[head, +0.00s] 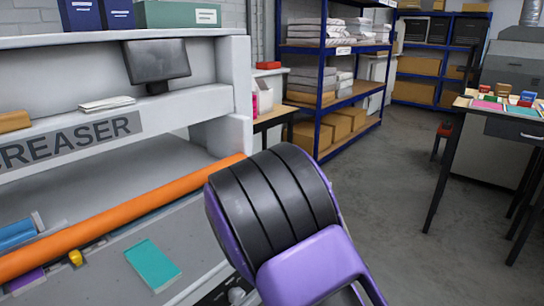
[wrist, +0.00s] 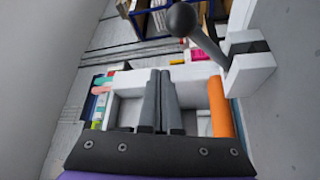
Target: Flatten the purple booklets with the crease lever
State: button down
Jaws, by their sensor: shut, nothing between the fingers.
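My gripper (wrist: 159,100) shows in the wrist view with its two grey fingers together and nothing between them. A lever with a dark ball knob (wrist: 181,19) and a grey shaft stands beyond the fingertips, up and to the right, apart from them. Its shaft runs to a pale bracket (wrist: 247,68). In the head view, the creaser (head: 70,146) fills the left side. A purple piece (head: 26,280), probably a booklet, shows partly below the orange bar (head: 120,213) at the lower left. The lever and gripper are not visible in the head view; my arm covers the lower middle.
A teal booklet (head: 152,264) lies on the creaser's bed, and a blue stack (head: 16,234) sits at the left edge. A dark monitor (head: 156,62) stands above. Blue shelving (head: 322,100) is behind, and a work table (head: 470,112) is at right. Open floor lies between them.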

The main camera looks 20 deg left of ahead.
jog(key=s, duration=0.1)
jog(key=s+f, duration=0.1)
jog(key=s, duration=0.1)
jog(key=s+f, duration=0.1)
jog(key=shift+s+a, duration=0.15)
jog(key=shift+s, duration=0.2)
